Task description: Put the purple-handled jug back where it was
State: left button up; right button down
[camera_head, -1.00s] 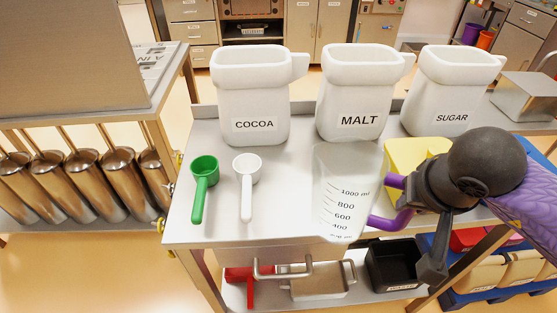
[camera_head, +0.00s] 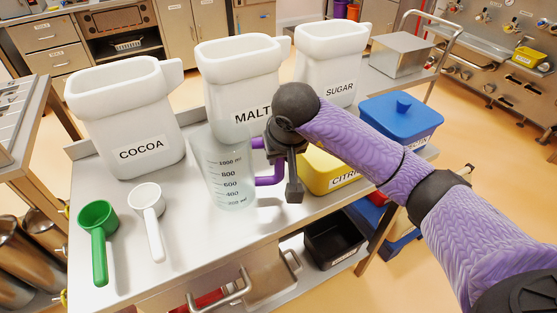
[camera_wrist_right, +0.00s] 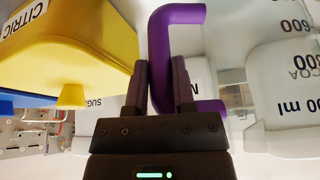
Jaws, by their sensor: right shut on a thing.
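The clear jug (camera_head: 222,178) with a purple handle (camera_head: 268,181) is upright over the steel table, in front of the MALT bin (camera_head: 238,75). I cannot tell whether its base touches the tabletop. My right gripper (camera_head: 281,152) is shut on the handle, at the jug's right side. In the right wrist view, the two fingers (camera_wrist_right: 160,88) close around the purple handle (camera_wrist_right: 178,14), and the jug wall (camera_wrist_right: 285,75) shows on the right with its markings inverted. My left gripper is not in view.
The COCOA bin (camera_head: 125,115) and SUGAR bin (camera_head: 330,65) flank the MALT bin. A yellow CITRIC tub (camera_head: 318,172) and a blue-lidded tub (camera_head: 400,115) are right of the jug. Green (camera_head: 98,235) and white (camera_head: 150,215) scoops lie left. Bare tabletop (camera_head: 200,245) shows in front.

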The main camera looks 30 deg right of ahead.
jog(key=shift+f, duration=0.45)
jog(key=shift+c, duration=2.2)
grip_release()
jog(key=shift+r, duration=0.1)
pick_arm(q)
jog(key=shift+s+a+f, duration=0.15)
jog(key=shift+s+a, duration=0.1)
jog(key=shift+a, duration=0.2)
pick_arm(e)
jog(key=shift+r, duration=0.35)
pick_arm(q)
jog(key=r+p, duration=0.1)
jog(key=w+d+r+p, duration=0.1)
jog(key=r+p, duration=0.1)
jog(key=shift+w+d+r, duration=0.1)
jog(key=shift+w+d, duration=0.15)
pick_arm(e)
jog(key=v, duration=1.1)
jog(key=shift+s+r, duration=0.15)
jog(key=shift+r, duration=0.1)
